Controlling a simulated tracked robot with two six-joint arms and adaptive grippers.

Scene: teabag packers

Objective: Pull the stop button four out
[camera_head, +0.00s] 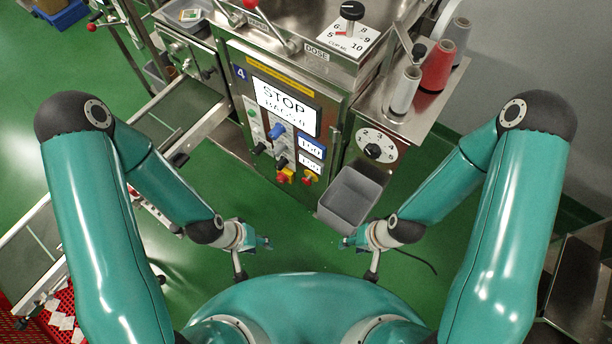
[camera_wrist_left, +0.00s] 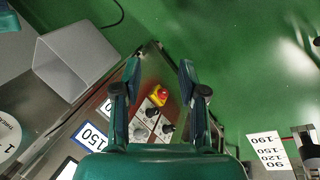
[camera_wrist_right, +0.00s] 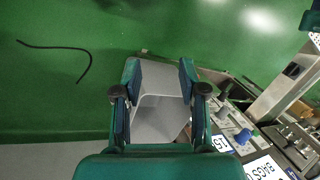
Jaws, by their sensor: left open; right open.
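The stop button four appears to be among the small red-and-yellow controls low on the panel (camera_head: 240,110) numbered 4. One control (camera_head: 285,176) is under the knobs and another (camera_head: 307,181) under the white labels. I cannot tell which is the stop button, or whether it is in or out. A red button with a yellow collar (camera_wrist_left: 159,95) shows between my left fingers in the left wrist view, apart from them. My left gripper (camera_head: 266,243) is open and empty, in front of the panel. My right gripper (camera_head: 346,241) is open and empty, facing the grey bin.
The panel's display (camera_head: 287,105) reads STOP and BAGS 0. Several knobs, including a blue one (camera_head: 276,131), sit above the red controls. A grey open bin (camera_head: 350,198) stands right of the panel. A conveyor (camera_head: 185,110) runs to the left. Green floor lies free between my grippers.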

